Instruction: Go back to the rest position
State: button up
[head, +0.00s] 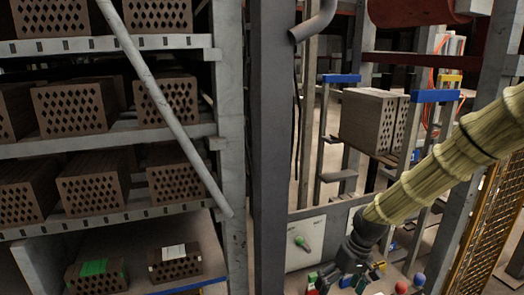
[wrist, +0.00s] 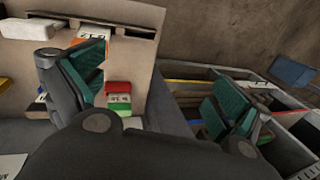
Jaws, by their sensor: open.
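My gripper (wrist: 160,88) is open in the wrist view, its two green-padded fingers wide apart with nothing between them. In the head view my gripper (head: 338,272) is a dark shape low right of centre, at the end of my arm in its straw-coloured sleeve. It hangs over small coloured items near the bottom edge, and its fingertips are hard to make out there. A hollow brick (head: 367,121) rests on a metal rack to the right, above my gripper and apart from it.
A shelf rack (head: 110,138) with several hollow bricks fills the left. Two lower bricks carry a green label (head: 93,267) and a white label (head: 173,252). A grey post (head: 270,150) stands between rack and arm. Divided trays (wrist: 190,102) lie below my gripper.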

jog(key=s+a+f+m+b, duration=0.1)
jog(key=s+f+b, duration=0.1)
jog(key=s+f, duration=0.45)
jog(key=s+a+f+m+b, duration=0.1)
jog(key=s+f, duration=0.3)
jog(key=f, duration=0.6)
jog(key=s+f+b, duration=0.2)
jog(key=s+f, duration=0.4)
jog(key=f, duration=0.3)
jog(key=s+d+f+m+h+b, duration=0.1)
jog(key=s+f+b, duration=0.1)
jog(key=s+f, duration=0.4)
jog(key=s+d+f+t+h+b, duration=0.1)
jog(key=s+f, duration=0.5)
jog(key=s, duration=0.7)
jog(key=shift+d+m+h+b, duration=0.4)
jog(key=shift+d+h+b, duration=0.05)
jog(key=shift+d+h, duration=0.1)
jog(key=shift+s+d, duration=0.1)
jog(key=shift+s, duration=0.05)
